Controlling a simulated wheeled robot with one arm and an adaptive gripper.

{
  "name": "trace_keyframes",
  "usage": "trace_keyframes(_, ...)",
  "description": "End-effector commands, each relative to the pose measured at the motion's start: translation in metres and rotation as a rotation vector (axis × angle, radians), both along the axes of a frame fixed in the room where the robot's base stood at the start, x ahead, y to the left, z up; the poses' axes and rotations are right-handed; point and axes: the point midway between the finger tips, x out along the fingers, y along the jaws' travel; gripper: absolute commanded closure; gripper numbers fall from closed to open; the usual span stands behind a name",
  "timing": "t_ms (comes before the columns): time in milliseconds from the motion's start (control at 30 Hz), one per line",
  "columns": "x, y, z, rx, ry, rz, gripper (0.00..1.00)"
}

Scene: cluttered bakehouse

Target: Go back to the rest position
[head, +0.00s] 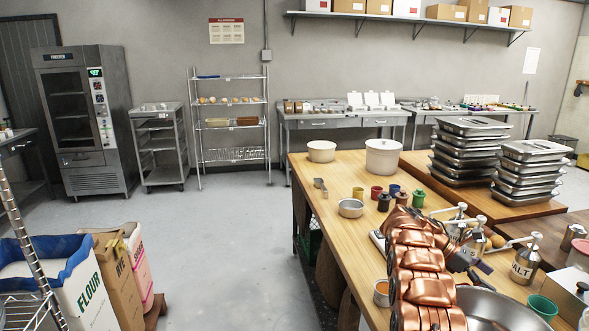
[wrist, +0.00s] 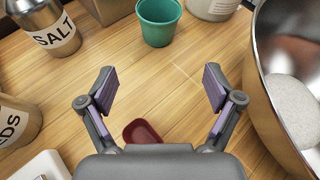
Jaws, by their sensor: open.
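My gripper (wrist: 160,88) is open in the wrist view, its two purple-padded fingers spread with nothing between them but bare wood. It hangs above the wooden table; the height cannot be judged exactly. A dark red object (wrist: 143,131) lies on the table near the gripper's base, partly hidden by it. In the head view my copper-coloured arm reaches over the near part of the table, and my dark gripper (head: 472,262) shows at its right side, partly hidden by the arm.
A SALT canister (wrist: 55,35), a teal cup (wrist: 158,20) and a large metal bowl (wrist: 268,110) with white contents surround my gripper. Stacked metal trays (head: 468,150) and white tubs (head: 383,157) stand farther back. Open floor (head: 225,230) lies left of the table, beyond flour sacks (head: 85,285).

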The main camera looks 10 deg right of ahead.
Motion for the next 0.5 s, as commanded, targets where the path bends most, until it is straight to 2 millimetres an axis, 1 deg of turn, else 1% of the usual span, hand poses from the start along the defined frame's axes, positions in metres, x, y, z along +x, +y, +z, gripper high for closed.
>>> trace_keyframes(33,0.007,0.013,0.007,0.011,-0.012,0.023,0.09)
trace_keyframes(233,0.02,0.058,0.025,0.06,-0.037,0.093,0.09)
trace_keyframes(367,0.025,0.085,0.037,0.088,-0.053,0.135,0.09)
trace_keyframes(500,0.024,0.111,0.05,0.115,-0.081,0.166,0.09)
